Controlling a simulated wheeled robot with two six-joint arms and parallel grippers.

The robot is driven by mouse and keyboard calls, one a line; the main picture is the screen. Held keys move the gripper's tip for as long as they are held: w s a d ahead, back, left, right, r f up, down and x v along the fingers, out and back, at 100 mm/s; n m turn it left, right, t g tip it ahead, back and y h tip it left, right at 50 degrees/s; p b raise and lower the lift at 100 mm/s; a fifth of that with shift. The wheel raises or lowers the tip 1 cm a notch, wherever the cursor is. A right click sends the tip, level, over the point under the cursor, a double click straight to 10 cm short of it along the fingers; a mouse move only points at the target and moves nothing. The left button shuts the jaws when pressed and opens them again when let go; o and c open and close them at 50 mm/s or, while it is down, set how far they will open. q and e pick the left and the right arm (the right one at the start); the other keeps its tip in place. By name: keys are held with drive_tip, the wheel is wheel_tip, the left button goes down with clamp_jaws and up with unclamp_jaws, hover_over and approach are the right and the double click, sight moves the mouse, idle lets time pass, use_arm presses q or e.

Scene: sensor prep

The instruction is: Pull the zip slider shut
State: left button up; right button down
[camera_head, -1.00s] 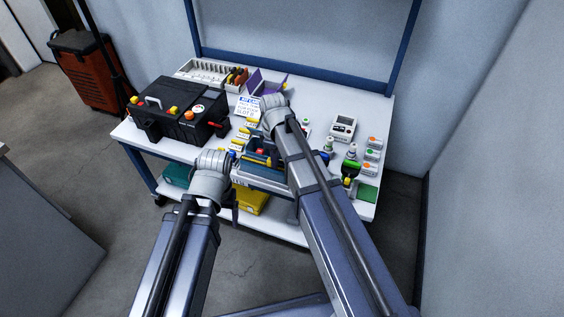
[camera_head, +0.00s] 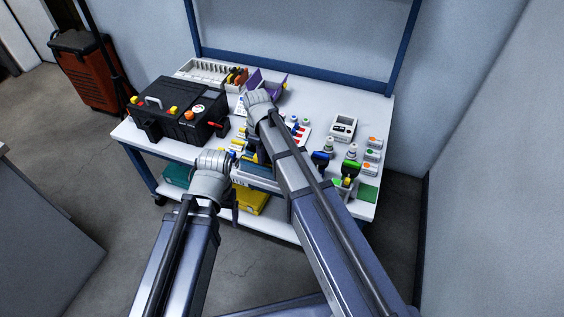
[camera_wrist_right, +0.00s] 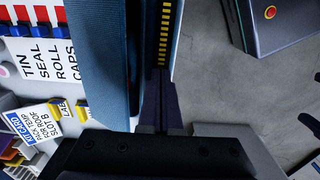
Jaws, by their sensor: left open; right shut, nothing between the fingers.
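In the right wrist view, a yellow-toothed zip strip (camera_wrist_right: 166,32) runs along the dark edge of a blue fabric item (camera_wrist_right: 100,65). My right gripper (camera_wrist_right: 161,78) is shut and empty, its dark tips at the near end of the visible teeth. I cannot tell whether they touch the strip. I cannot make out the zip slider. In the head view, my right wrist (camera_head: 260,103) is over the middle of the table and its fingertips are hidden. My left wrist (camera_head: 212,165) is at the table's front edge; its open gripper is mostly hidden.
A black toolbox (camera_head: 180,112) stands at the table's left. A purple bin (camera_head: 268,82) and a white rack (camera_head: 203,71) are at the back. A white device (camera_head: 343,128) and several bottles are at the right. A printed card (camera_wrist_right: 32,122) lies left of the blue fabric.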

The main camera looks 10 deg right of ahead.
sight(253, 160)
drive_tip(key=shift+w+a, duration=0.6)
drive_tip(key=shift+a, duration=0.3)
drive_tip(key=shift+w+a, duration=0.6)
drive_tip(key=shift+a, duration=0.25)
drive_tip(key=shift+s+d, duration=0.15)
drive_tip(key=shift+d, duration=0.05)
drive_tip(key=shift+s+d, duration=0.1)
drive_tip(key=shift+d, duration=0.05)
wheel_tip(253, 160, up, 7)
drive_tip(key=p, duration=0.7)
